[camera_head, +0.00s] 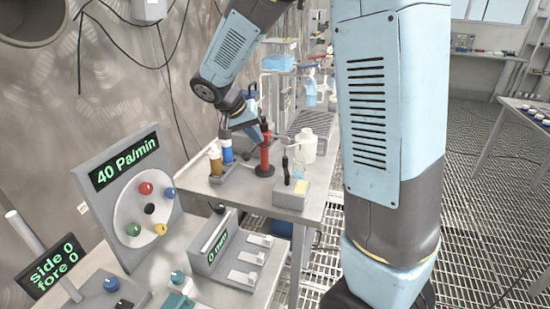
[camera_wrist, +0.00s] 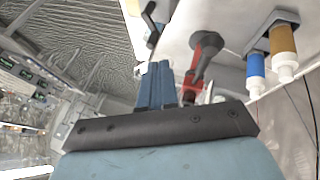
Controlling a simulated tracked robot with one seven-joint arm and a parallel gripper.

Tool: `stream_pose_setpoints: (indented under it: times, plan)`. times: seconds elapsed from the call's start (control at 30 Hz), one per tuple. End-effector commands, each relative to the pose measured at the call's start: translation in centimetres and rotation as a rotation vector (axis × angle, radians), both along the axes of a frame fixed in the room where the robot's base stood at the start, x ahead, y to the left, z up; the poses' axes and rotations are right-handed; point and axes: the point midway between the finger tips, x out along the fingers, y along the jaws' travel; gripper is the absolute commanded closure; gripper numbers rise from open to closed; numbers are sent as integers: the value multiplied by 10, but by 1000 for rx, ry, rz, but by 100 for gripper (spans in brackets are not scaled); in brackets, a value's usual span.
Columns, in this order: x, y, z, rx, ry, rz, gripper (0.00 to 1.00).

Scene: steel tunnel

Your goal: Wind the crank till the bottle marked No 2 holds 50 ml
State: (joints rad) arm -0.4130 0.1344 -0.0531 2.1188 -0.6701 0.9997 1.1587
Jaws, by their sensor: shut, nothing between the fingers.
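My gripper (camera_head: 258,134) is at the bench beside the upper part of a red upright device (camera_head: 265,158) with a dark base. In the wrist view its blue fingers (camera_wrist: 157,84) are together with nothing between them, and the red device (camera_wrist: 192,80) is just to their right. I cannot tell whether they touch it. A blue vessel (camera_head: 226,150) and an amber vessel (camera_head: 215,162) stand in a holder left of the red device. They also show in the wrist view, blue (camera_wrist: 256,72) and amber (camera_wrist: 283,52). No "No 2" mark is readable, and I cannot pick out the crank for certain.
Nearer are a "40 Pa/min" panel (camera_head: 126,180) with coloured knobs and a "0 mm" box (camera_head: 226,250). The grated floor (camera_head: 480,220) at right is clear.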

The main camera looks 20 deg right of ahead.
Motion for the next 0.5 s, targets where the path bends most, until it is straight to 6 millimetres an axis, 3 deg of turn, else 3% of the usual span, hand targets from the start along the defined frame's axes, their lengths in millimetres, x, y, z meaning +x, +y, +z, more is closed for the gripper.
stream_pose_setpoints:
  times: [0.23,0.5]
  plan:
    - [28,23,-28,-68,-35,-24,100]
    - [35,19,-43,-79,-43,-31,100]
